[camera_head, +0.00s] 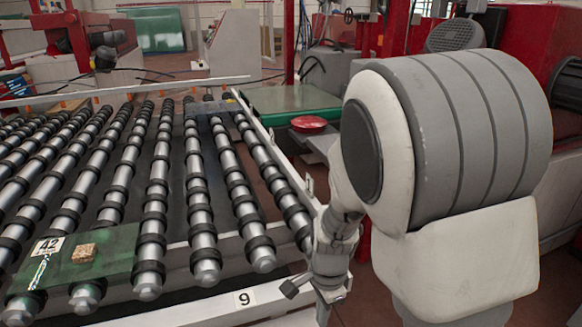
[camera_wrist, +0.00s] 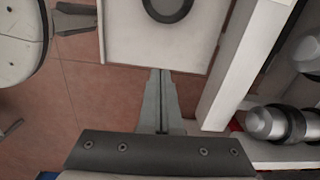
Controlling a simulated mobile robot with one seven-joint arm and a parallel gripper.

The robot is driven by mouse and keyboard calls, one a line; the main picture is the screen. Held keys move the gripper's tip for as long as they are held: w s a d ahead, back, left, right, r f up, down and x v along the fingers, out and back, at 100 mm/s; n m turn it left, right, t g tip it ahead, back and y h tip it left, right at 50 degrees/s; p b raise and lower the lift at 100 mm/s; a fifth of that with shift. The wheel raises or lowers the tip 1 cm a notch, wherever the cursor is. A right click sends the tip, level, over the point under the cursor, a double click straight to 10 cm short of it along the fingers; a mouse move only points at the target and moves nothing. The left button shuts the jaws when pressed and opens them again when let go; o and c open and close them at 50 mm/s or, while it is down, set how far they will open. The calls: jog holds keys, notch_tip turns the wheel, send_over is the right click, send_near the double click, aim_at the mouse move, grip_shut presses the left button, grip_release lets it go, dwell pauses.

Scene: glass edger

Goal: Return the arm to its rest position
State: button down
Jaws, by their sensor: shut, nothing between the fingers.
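My arm fills the right side of the head view, with its large white and grey links in front of the machine. It is bent, and its grey wrist part hangs low beside the front right corner of the roller table (camera_head: 262,262). In the wrist view my gripper (camera_wrist: 160,74) has its two grey fingers together with nothing between them. The fingertips show in front of a white panel and the red tiled floor. I cannot make out the fingertips clearly in the head view.
Table rollers with black rings (camera_wrist: 265,122) lie right of my gripper. A red round object (camera_head: 309,124) sits behind the arm. Red floor (camera_wrist: 95,85) shows below.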

jog(key=s+d+r+n+t, duration=0.2)
jog(key=s+r+n, duration=0.4)
jog(key=r, duration=0.5)
jog(key=s+d+r+n+t, duration=0.3)
jog(key=s+r+n, duration=0.3)
jog(key=r, duration=0.4)
jog(key=shift+s+d+r+n, duration=0.35)
jog(key=shift+s+d+n, duration=0.05)
jog(key=shift+d+n, duration=0.45)
